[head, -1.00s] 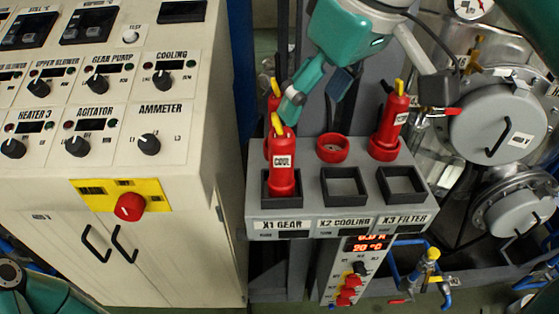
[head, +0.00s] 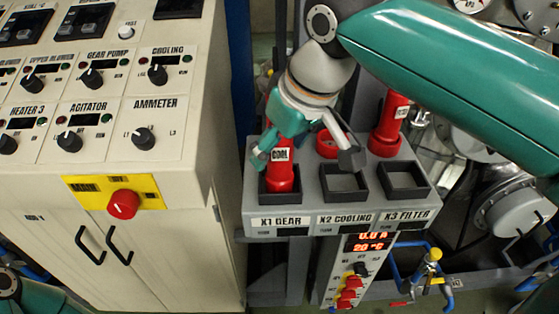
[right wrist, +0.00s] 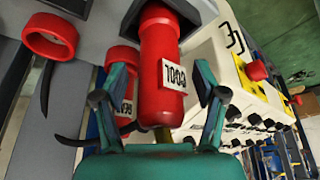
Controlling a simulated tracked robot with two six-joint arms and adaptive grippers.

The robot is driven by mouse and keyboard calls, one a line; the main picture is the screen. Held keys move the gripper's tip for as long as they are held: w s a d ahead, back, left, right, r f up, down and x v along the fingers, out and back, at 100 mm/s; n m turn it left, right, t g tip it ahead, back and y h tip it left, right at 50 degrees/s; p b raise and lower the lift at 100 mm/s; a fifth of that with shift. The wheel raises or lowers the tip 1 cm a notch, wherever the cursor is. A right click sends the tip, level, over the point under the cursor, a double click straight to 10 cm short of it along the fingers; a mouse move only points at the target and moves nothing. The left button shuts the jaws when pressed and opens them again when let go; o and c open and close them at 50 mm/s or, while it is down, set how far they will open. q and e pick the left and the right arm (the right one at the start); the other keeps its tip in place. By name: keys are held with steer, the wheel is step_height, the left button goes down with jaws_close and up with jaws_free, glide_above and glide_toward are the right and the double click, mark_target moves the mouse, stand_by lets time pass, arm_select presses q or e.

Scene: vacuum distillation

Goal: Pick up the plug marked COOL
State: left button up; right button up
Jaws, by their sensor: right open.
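The red plug marked COOL (head: 281,180) stands upright in the square socket over the X1 GEAR label (head: 281,222). Its upper part is hidden behind my right gripper in the head view. My right gripper (head: 304,157) is open, with one finger to each side of the plug. In the right wrist view the COOL plug (right wrist: 163,50) shows upside down between the spread fingers of the gripper (right wrist: 160,97), with a visible gap on both sides. My left gripper is out of view.
Another red plug (right wrist: 121,60) stands close behind the COOL plug. A third red plug (head: 388,128) stands at the back right beside an empty red ring (head: 329,146). The X2 COOLING (head: 344,197) and X3 FILTER (head: 405,193) sockets are empty. A control cabinet (head: 180,240) is at the left.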

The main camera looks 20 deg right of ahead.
steer(key=shift+w+f, duration=0.1)
steer(key=shift+f, duration=0.2)
jaws_close()
steer(key=shift+r, duration=0.1)
steer(key=shift+r, duration=0.1)
